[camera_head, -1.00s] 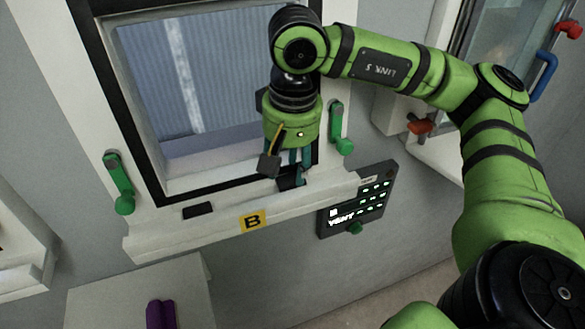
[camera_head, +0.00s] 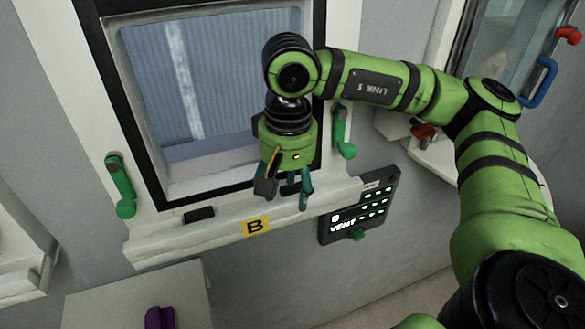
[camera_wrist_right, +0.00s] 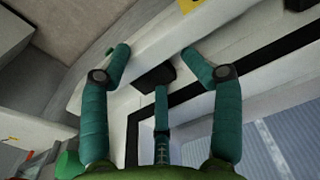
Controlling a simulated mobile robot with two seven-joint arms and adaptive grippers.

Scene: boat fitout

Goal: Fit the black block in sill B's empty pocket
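Sill B (camera_head: 150,250) runs under the window, with a yellow B label (camera_head: 256,226). The black block (camera_head: 290,189) is at the right part of the sill, partly hidden behind my fingers. In the right wrist view the black block (camera_wrist_right: 156,76) lies low in the sill's top, between my spread fingers and apart from them; I cannot tell if it is fully seated. My right gripper (camera_head: 284,200) is open and empty just over it. Another dark rectangle (camera_head: 199,214) shows at the left part of the sill. My left gripper is not in view.
Green handles stand left (camera_head: 121,185) and right (camera_head: 342,132) of the window. A dark vent panel (camera_head: 358,207) with a green knob is on the wall below right. A purple object (camera_head: 160,317) lies on a pale surface (camera_head: 95,305) at lower left.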

